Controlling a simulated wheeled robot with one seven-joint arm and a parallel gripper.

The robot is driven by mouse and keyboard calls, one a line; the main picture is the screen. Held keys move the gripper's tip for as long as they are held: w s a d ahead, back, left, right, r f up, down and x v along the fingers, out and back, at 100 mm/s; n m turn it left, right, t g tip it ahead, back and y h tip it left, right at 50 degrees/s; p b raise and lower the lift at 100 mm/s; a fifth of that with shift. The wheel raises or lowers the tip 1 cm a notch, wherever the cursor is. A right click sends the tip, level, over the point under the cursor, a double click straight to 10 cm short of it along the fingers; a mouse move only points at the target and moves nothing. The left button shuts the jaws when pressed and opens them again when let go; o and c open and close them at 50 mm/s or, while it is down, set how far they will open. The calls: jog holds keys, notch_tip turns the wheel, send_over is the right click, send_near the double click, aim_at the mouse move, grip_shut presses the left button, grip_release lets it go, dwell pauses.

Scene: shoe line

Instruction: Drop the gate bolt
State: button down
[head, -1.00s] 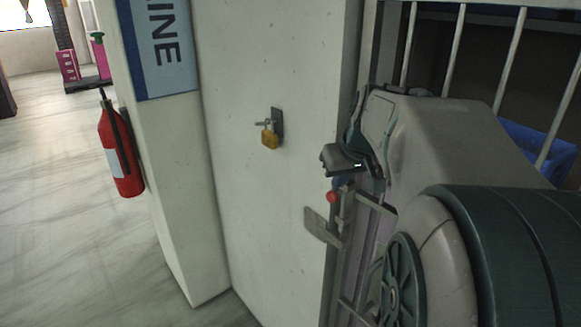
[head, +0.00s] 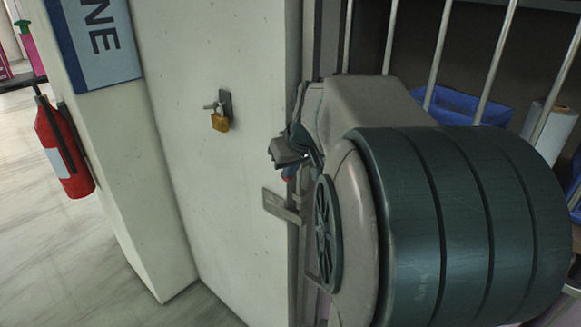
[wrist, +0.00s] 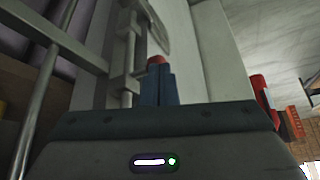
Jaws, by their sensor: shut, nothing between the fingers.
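The gate bolt's red knob (wrist: 157,60) shows in the wrist view just past the tips of my gripper (wrist: 158,76). The two blue fingers are together with nothing between them. In the head view my gripper (head: 290,158) is beside the gate's edge, and the knob (head: 288,173) is mostly hidden just below it. A metal latch plate (head: 281,206) sits under the knob against the white wall. The bolt's rod and its brackets (wrist: 132,55) run along the gate post. I cannot tell whether the fingers touch the knob.
The barred gate (head: 440,60) stands at the right, with a blue bin (head: 465,106) and a white roll (head: 553,130) behind it. A brass padlock (head: 220,122) hangs on the white wall. A red extinguisher (head: 62,150) is at the left, beside open floor.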

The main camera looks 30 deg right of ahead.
notch_tip(320, 180, down, 4)
jog(key=b, duration=0.2)
jog(key=shift+w+r+b, duration=0.15)
jog(key=shift+b, duration=0.25)
jog(key=shift+r, duration=0.2)
send_near(290, 179)
jog(key=v, duration=0.4)
jog(key=shift+s+a+r+p, duration=0.2)
jog(key=shift+s+r+p, duration=0.05)
jog(key=shift+s+p, duration=0.15)
jog(key=s+a+f+g, duration=0.1)
jog(key=s+a+f, duration=0.5)
jog(key=f, duration=0.4)
jog(key=s+a+f+g, duration=0.1)
jog(key=s+a+f, duration=0.5)
jog(key=a+f, duration=0.2)
notch_tip(290, 179, down, 2)
jog(key=shift+a+f+n+g, duration=0.15)
jog(key=shift+a+n+g, duration=0.15)
